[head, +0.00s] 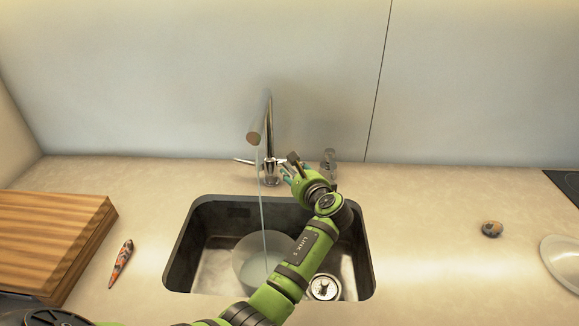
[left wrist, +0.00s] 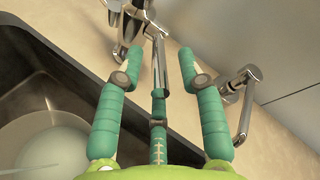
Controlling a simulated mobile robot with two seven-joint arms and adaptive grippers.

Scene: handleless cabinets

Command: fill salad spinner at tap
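The tap (head: 268,140) stands behind the sink, and a thin water stream (head: 263,215) falls from it. The stream runs into the pale, round salad spinner bowl (head: 248,270), which sits in the sink basin and holds some water. The bowl (left wrist: 45,145) is also partly in the left wrist view. My left gripper (head: 291,170) is at the right side of the tap's base, beside its lever. In the left wrist view its teal fingers (left wrist: 162,80) are apart, with the metal tap lever (left wrist: 159,62) between them and no clear contact. My right gripper is not in view.
The dark-rimmed sink (head: 181,245) has a drain (head: 323,287) at right. A second small faucet (head: 328,165) stands close to the right of my gripper. Wooden boards (head: 50,235) and a patterned object (head: 121,263) lie left. A small round object (head: 492,229) and a plate (head: 565,262) are right.

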